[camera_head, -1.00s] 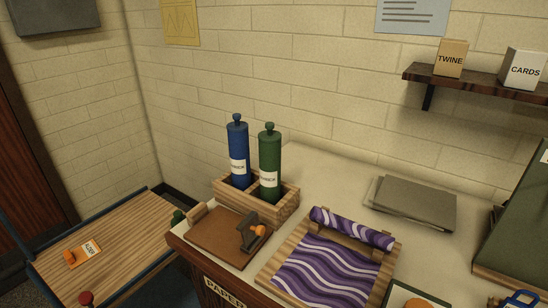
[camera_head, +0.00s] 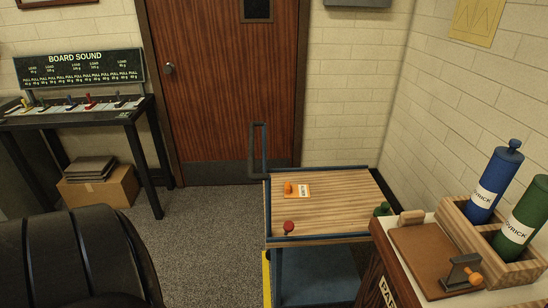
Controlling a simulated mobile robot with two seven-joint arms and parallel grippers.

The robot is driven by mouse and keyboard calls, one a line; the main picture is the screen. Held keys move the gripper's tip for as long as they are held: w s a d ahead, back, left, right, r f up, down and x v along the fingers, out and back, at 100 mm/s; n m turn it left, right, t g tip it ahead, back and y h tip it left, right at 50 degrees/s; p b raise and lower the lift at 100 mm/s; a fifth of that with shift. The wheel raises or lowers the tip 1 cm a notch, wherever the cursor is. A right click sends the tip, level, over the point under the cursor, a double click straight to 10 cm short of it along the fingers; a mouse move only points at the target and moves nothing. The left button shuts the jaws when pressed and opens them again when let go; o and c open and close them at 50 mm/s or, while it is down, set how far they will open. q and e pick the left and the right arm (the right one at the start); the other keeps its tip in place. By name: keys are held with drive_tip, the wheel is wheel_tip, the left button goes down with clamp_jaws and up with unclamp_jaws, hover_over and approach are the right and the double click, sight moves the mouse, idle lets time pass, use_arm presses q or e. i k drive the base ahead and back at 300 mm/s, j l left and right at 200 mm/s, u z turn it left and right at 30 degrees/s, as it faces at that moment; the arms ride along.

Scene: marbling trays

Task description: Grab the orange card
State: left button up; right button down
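A rounded orange knob (camera_head: 288,188) sits at the card's left end; I cannot tell whether the two are joined. Neither of my grippers shows in the view, and nothing covers the card.
A red knob (camera_head: 289,227) stands near the cart's front left. The cart's handle (camera_head: 258,150) rises at its back left. At right, a counter bears a brown board (camera_head: 430,255) and a wooden caddy (camera_head: 468,222) with blue and green bottles. Open floor (camera_head: 215,230) lies left.

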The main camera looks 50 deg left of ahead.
sight(297, 188)
drive_tip(key=u, duration=1.4)
drive_tip(key=k+z, duration=0.1)
drive_tip(key=k, duration=0.5)
drive_tip(key=k+l+z, duration=0.15)
drive_tip(key=k, duration=0.5)
drive_tip(key=z, duration=1.6)
drive_tip(key=j+z, duration=0.2)
drive_tip(key=z, duration=0.25)
drive_tip(key=j+z, duration=0.15)
drive_tip(key=z, duration=0.3)
drive_tip(key=j+z, duration=0.2)
drive_tip(key=z, duration=0.25)
drive_tip(key=k+j, duration=0.15)
drive_tip(key=j, duration=0.35)
drive_tip(key=k+j, duration=0.1)
drive_tip(key=j, duration=0.4)
drive_tip(key=k+j, duration=0.15)
drive_tip(key=j, duration=0.35)
drive_tip(key=k+j, duration=0.1)
drive_tip(key=j, duration=0.4)
drive_tip(key=k+j, duration=0.15)
drive_tip(key=j, duration=0.35)
drive_tip(key=k+j, duration=0.15)
drive_tip(key=j, duration=0.3)
drive_tip(key=k+j, duration=0.1)
drive_tip(key=j, duration=0.4)
drive_tip(key=k+j, duration=0.15)
drive_tip(key=j, duration=0.35)
